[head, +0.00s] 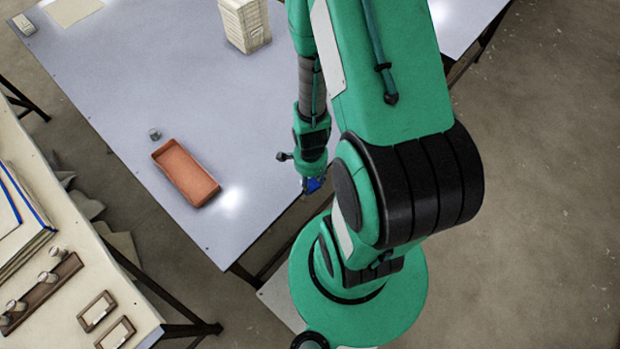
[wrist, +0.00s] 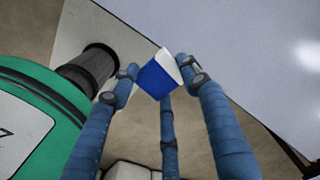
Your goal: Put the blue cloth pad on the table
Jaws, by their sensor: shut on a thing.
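The blue cloth pad (wrist: 156,80) is a small blue block with a pale upper side, seen in the wrist view between my gripper's fingertips. My gripper (wrist: 160,76) is shut on it, with blue fingers on both sides of the pad and another behind it. In the head view my gripper (head: 313,184) hangs at the right edge of the grey-white table (head: 130,75), and a bit of blue shows at its tip. The pad's exact outline is hidden there. In the wrist view the table (wrist: 270,60) fills the upper right, and floor shows beneath the pad.
An orange tray (head: 186,172) lies on the table, with a small grey object (head: 155,134) beside it. A cream stack (head: 243,24) stands at the back. A second bench (head: 70,275) with frames and a wooden rack is at lower left. The table's middle is clear.

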